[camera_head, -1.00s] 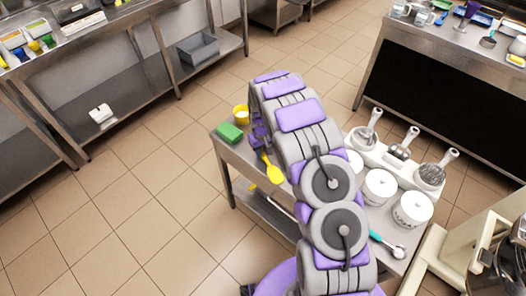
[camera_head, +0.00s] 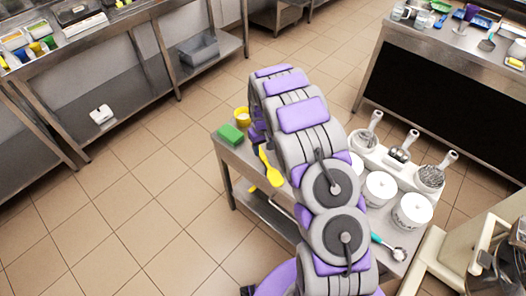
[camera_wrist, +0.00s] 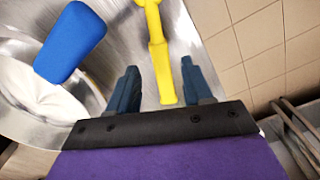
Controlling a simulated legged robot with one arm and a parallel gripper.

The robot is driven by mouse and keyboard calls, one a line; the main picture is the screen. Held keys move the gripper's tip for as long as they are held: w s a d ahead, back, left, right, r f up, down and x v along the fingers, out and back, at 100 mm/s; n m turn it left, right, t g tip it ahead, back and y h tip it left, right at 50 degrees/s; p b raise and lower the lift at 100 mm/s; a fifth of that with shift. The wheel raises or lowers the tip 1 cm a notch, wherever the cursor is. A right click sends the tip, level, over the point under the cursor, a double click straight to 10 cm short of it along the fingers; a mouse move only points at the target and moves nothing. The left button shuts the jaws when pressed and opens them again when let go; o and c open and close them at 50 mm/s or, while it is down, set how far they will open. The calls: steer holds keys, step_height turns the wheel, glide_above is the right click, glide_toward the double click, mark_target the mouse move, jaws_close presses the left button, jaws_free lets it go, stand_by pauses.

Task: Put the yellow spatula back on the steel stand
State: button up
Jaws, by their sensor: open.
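The yellow spatula (camera_head: 270,168) lies at the near-left edge of the small steel table (camera_head: 231,150), its broad end toward the table edge. In the wrist view its yellow handle (camera_wrist: 159,58) runs down between the two fingers, over a steel surface. My gripper (camera_wrist: 159,70) is open, with a gap visible on both sides of the handle. I cannot tell how high the fingers are above the surface. In the head view my arm hides the fingers. I cannot tell which part is the steel stand.
White canisters (camera_head: 381,188) and a white holder with utensils (camera_head: 387,155) are right of my arm. A blue object (camera_wrist: 71,42) lies left of the fingers.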

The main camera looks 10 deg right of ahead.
mark_target(264, 155)
step_height(264, 155, up, 7)
steer(key=p, duration=0.1)
steer(key=s+d+r+m, duration=0.1)
steer(key=s+r+m, duration=0.1)
steer(key=s+r, duration=1.9)
steer(key=s, duration=1)
steer(key=s+a+r+g, duration=0.1)
steer(key=s+r, duration=0.1)
steer(key=s, duration=1.1)
steer(key=shift+a+m+g, duration=0.3)
steer(key=shift+m, duration=0.1)
steer(key=shift+r, duration=0.1)
